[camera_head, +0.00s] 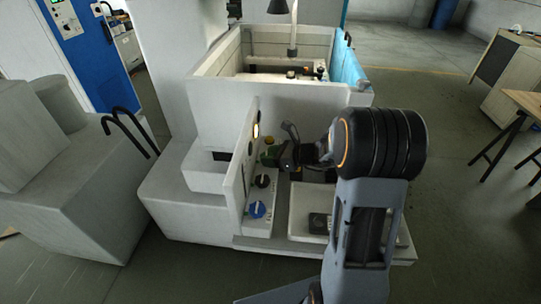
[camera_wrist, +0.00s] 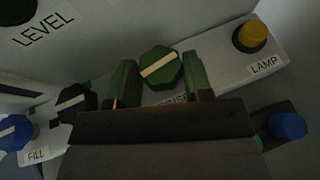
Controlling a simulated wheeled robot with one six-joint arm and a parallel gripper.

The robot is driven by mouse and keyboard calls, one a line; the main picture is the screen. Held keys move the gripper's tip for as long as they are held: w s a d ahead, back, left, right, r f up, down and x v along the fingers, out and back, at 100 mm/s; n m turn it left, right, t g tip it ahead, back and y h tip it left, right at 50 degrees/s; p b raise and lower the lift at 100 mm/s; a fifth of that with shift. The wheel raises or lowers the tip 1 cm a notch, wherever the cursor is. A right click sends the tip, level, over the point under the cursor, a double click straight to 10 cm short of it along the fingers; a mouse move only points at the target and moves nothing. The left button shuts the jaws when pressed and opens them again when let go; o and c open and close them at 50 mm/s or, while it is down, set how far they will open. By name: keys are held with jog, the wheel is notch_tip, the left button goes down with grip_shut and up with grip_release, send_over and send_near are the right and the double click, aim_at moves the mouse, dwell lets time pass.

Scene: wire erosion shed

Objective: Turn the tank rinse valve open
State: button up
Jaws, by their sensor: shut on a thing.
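The rinse valve is a green faceted knob (camera_wrist: 160,66) with a white bar, in the upper middle of the wrist view. Its bar slants from lower left to upper right. The label under it is mostly hidden by my gripper. My gripper (camera_wrist: 160,80) is shut on the green knob, one finger on each side. In the head view the green knob (camera_head: 268,158) shows only in part, beside the white panel, and my gripper (camera_head: 276,157) reaches it from the right.
A black knob (camera_wrist: 76,102) and a blue FILL knob (camera_wrist: 14,132) sit to the left of the valve. A yellow LAMP button (camera_wrist: 252,35) is to the right, a blue part (camera_wrist: 287,126) at lower right. The open tank (camera_head: 222,112) stands behind.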

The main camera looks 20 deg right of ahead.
jog(key=n+g+y, duration=0.1)
jog(key=n+g, duration=0.1)
jog(key=n+g+y+p, duration=0.1)
jog(key=n+g, duration=0.1)
jog(key=w+n+g+p, duration=0.1)
jog(key=n+g, duration=0.1)
jog(key=g, duration=0.1)
jog(key=shift+d+n+y, duration=0.2)
jog(key=shift+n+y, duration=0.1)
jog(key=shift+y, duration=0.1)
jog(key=n+g, duration=0.2)
jog(key=n+g+p, duration=0.1)
jog(key=n+g, duration=0.1)
jog(key=n+g+h, duration=0.1)
jog(key=n+g, duration=0.1)
jog(key=g, duration=0.1)
jog(key=shift+w+a+p, duration=0.1)
jog(key=shift+w+p, duration=0.3)
jog(key=shift+g, duration=0.3)
jog(key=o, duration=0.9)
